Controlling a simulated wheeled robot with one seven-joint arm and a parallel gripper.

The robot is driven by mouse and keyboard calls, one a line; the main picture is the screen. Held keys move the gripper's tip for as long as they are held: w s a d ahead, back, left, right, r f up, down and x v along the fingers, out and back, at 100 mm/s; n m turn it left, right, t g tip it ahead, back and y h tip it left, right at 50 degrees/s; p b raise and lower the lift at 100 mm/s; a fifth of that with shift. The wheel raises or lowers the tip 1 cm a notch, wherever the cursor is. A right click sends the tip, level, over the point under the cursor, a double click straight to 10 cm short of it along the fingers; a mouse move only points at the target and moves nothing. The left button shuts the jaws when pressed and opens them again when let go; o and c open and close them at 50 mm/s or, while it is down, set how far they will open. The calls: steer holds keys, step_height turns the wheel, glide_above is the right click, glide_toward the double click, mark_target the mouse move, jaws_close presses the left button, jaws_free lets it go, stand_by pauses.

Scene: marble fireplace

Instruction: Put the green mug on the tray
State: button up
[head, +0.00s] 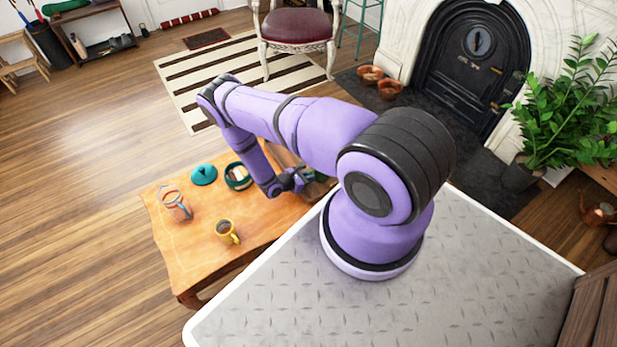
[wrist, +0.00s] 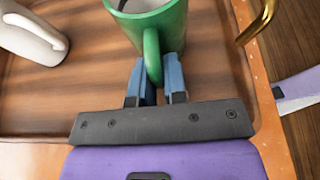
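The green mug (wrist: 176,32), white inside, is at the top of the wrist view. My gripper (wrist: 156,72) has its two blue fingers on either side of the mug's handle, and the handle fills the gap between them. The brown wooden tray (wrist: 85,85) with a brass handle (wrist: 254,24) spreads under and around the mug. I cannot tell whether the mug touches the tray. In the head view my gripper (head: 299,181) is over the far right part of the table, and a green shape beside it is mostly hidden by my arm.
A white vessel (wrist: 35,38) stands left of the mug in the wrist view. The table's near left is clear.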

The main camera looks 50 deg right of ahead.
steer(key=o, duration=0.4)
steer(key=shift+r, duration=0.1)
steer(key=v, duration=1.2)
